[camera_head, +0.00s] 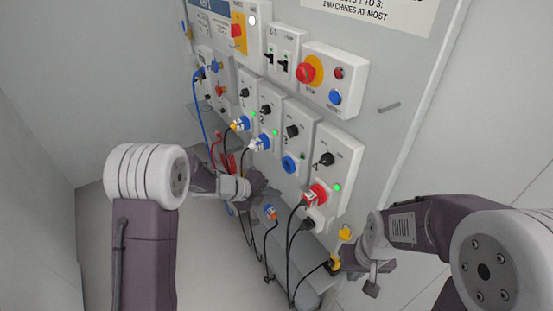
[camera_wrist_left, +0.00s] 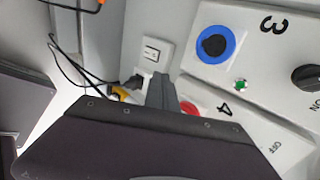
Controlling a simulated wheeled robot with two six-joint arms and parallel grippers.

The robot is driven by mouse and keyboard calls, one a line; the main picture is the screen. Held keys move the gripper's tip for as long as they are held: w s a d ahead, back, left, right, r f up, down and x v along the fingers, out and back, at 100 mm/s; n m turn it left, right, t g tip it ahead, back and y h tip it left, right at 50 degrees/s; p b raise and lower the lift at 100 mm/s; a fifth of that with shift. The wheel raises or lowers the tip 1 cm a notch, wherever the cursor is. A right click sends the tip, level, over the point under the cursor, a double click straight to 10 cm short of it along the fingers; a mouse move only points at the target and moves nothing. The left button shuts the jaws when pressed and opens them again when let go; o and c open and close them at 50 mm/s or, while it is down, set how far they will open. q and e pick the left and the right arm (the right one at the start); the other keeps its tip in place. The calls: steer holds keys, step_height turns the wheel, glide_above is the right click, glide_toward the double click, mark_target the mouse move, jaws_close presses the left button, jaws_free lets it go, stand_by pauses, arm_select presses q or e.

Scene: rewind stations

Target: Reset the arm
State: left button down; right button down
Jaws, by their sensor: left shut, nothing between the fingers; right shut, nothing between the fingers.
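My left gripper (camera_head: 262,184) is shut and empty in front of the lower part of the panel, left of the station with the bare blue socket (camera_head: 290,164). In the left wrist view the closed fingers (camera_wrist_left: 161,88) point toward a white switch or socket box (camera_wrist_left: 151,54). The blue socket marked 3 (camera_wrist_left: 214,45) shows to the right there. My right gripper (camera_head: 371,287) is at the lower right, below the panel, beside a yellow plug (camera_head: 334,264). It is shut and holds nothing.
Station 4 (camera_head: 340,172) has a red plug (camera_head: 315,195) and a lit green lamp. Blue plugs (camera_head: 262,143) with cables sit in stations to the left. A stop box (camera_head: 350,78) is above. Black cables hang over a grey ledge. A loose-hanging blue-orange plug (camera_head: 270,213) is below the stations.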

arm_select(q)
step_height(320, 180, up, 9)
steer(key=w+a+n+t, duration=0.1)
steer(key=n+t, duration=0.1)
steer(key=t, duration=0.1)
steer(key=s+a+n+y+p, duration=0.1)
steer(key=s+a+n+y, duration=0.4)
steer(key=a+n, duration=0.45)
steer(key=s+a+f+n+g+y, duration=0.1)
steer(key=s+f+n+g, duration=0.3)
steer(key=s+n, duration=0.5)
steer(key=s+a+f+n+g+y, duration=0.2)
steer(key=s+f+n+g, duration=0.1)
steer(key=s+f+n, duration=0.3)
steer(key=s+n, duration=0.2)
steer(key=s, duration=0.2)
steer(key=shift+s+a+n+g, duration=0.25)
steer(key=shift+a+n+g, duration=0.1)
steer(key=shift+g, duration=0.05)
